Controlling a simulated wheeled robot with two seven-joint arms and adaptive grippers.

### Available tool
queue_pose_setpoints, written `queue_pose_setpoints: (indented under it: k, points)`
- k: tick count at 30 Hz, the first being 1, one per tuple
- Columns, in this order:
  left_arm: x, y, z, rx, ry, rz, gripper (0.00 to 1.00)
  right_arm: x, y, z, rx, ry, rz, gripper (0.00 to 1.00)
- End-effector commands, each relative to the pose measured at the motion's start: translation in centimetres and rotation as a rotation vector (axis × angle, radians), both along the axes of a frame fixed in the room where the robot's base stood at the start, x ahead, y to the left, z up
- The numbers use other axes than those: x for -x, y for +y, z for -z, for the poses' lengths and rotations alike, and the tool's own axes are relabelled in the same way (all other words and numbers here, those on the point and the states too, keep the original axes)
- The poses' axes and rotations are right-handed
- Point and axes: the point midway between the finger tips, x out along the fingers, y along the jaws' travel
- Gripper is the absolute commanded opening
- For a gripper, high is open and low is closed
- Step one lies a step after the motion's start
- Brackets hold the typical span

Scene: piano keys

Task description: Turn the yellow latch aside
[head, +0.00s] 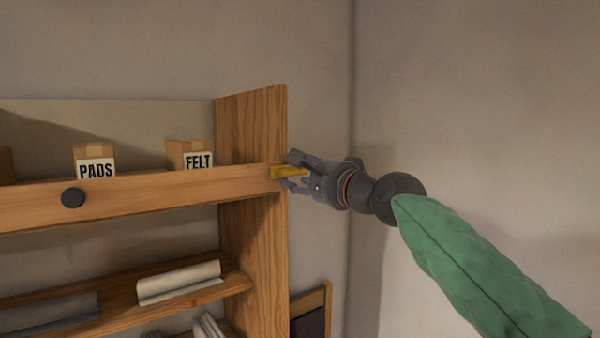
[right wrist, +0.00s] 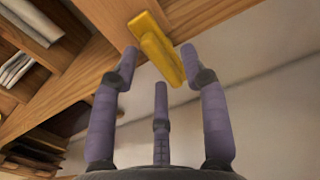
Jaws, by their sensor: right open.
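The yellow latch (head: 287,172) sits at the right end of the wooden front rail, against the shelf's side panel. In the right wrist view the yellow latch (right wrist: 155,47) is a short bar lying slantwise across the wood. My right gripper (head: 292,172) is at the latch, coming from the right. In the right wrist view its fingers (right wrist: 158,62) are spread apart, with the latch's lower end between the two outer fingertips. I cannot tell whether any finger touches it. My left gripper is in neither view.
The wooden rail (head: 150,191) carries a dark round knob (head: 72,198). Boxes marked PADS (head: 95,162) and FELT (head: 190,156) stand behind it. A pale roll (head: 180,282) lies on the shelf below. A chair-like wooden frame (head: 311,312) stands low beside the shelf. The wall to the right is bare.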

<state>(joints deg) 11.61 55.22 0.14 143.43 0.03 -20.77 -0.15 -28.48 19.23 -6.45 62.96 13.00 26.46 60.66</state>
Motion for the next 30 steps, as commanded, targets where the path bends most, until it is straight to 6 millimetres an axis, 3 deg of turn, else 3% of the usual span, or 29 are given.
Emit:
queue_pose_setpoints:
  k: [7,12,30]
  points:
    - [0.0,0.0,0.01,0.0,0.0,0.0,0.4,-0.07,0.04,0.06,0.001,0.001,0.0,0.45]
    - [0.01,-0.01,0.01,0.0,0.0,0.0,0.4,-0.06,0.04,0.07,0.001,0.001,0.0,0.0]
    - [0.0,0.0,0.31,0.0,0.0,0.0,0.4,-0.13,-0.03,0.11,0.119,-0.085,0.0,0.0]
